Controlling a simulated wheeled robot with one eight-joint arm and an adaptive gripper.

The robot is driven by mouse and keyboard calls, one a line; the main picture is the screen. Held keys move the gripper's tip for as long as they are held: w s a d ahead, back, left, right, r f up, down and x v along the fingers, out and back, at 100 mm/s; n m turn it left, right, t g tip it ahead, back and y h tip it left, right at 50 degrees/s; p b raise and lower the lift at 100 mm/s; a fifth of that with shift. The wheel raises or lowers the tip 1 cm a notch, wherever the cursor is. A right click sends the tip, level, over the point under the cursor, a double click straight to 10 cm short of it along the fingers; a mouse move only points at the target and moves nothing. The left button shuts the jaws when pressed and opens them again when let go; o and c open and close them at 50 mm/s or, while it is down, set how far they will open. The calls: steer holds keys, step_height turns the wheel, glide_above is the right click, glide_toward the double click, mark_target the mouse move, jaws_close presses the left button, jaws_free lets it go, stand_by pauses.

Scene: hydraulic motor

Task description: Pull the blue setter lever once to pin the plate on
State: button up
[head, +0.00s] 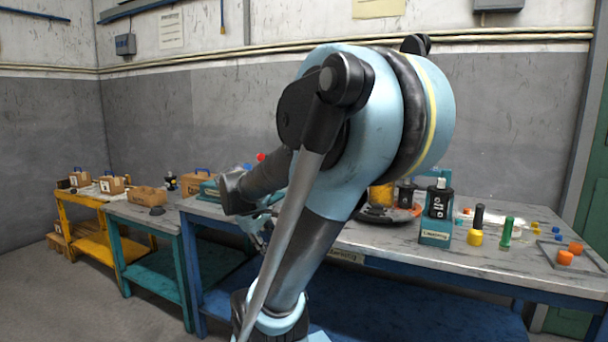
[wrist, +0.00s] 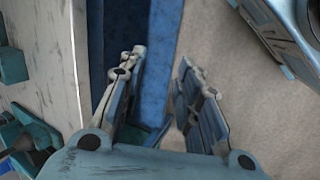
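My gripper (wrist: 160,68) is open in the wrist view, with nothing between its fingers. They are over the blue lower shelf and the floor, beside the table edge. In the head view my gripper (head: 258,226) is at the table's front edge, partly hidden by my arm. A small blue knob (head: 247,166) and a red knob (head: 261,157) show behind my arm; I cannot tell whether the blue one is the setter lever. A yellow part (head: 381,195) stands on a dark round base (head: 378,216), half hidden by my arm. I cannot make out the plate.
The long grey worktable (head: 465,260) carries a teal stand (head: 435,231) with a black unit, a green cylinder (head: 507,232), and an orange cap (head: 565,258) in a tray at right. A teal table (head: 140,216) with a cardboard box (head: 149,195) stands left. Floor is free in front.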

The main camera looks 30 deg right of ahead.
steer(key=w+d+r+n+h, duration=0.3)
steer(key=w+r+n+h, duration=0.15)
steer(key=w, duration=0.45)
steer(key=w+d+r+n+h, duration=0.4)
steer(key=w+r, duration=0.1)
steer(key=w, duration=0.5)
steer(key=w+d+r+n+h, duration=0.3)
steer(key=w+r+n+h, duration=0.15)
steer(key=w, duration=0.45)
steer(key=shift+g, duration=0.3)
steer(key=d, duration=0.5)
steer(key=w+d, duration=0.1)
steer(key=d, duration=1.1)
steer(key=shift+w+f, duration=0.25)
steer(key=shift+w, duration=0.15)
jaws_close()
